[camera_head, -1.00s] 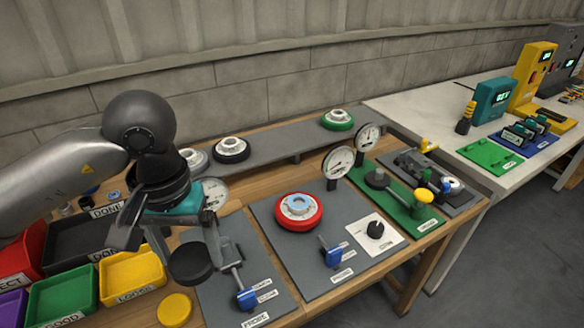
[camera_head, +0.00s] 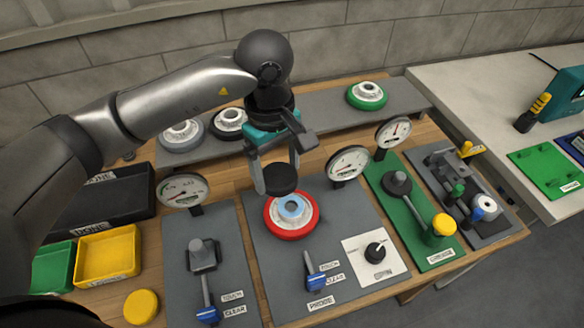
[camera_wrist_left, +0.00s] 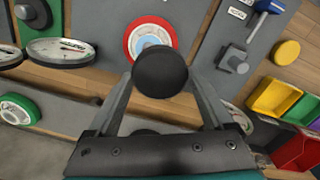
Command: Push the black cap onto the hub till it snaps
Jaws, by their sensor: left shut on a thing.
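My left gripper (camera_head: 277,178) is shut on the black cap (camera_head: 281,180) and holds it above the back edge of the red-rimmed wheel (camera_head: 302,229). The wheel's white hub (camera_head: 292,208) has a light blue centre and lies on a grey plate. The cap also shows between the fingers in the left wrist view (camera_wrist_left: 160,73), where it covers part of the hub and the red rim (camera_wrist_left: 133,38). The cap appears apart from the hub. My right gripper is not in view.
Gauges (camera_head: 348,163) stand behind the plates. A blue-handled probe lever (camera_head: 314,283) and a black knob (camera_head: 375,250) are in front of the wheel. A yellow cap (camera_head: 141,307) lies at the front left near a yellow bin (camera_head: 107,256). Other wheels sit on the back shelf (camera_head: 300,112).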

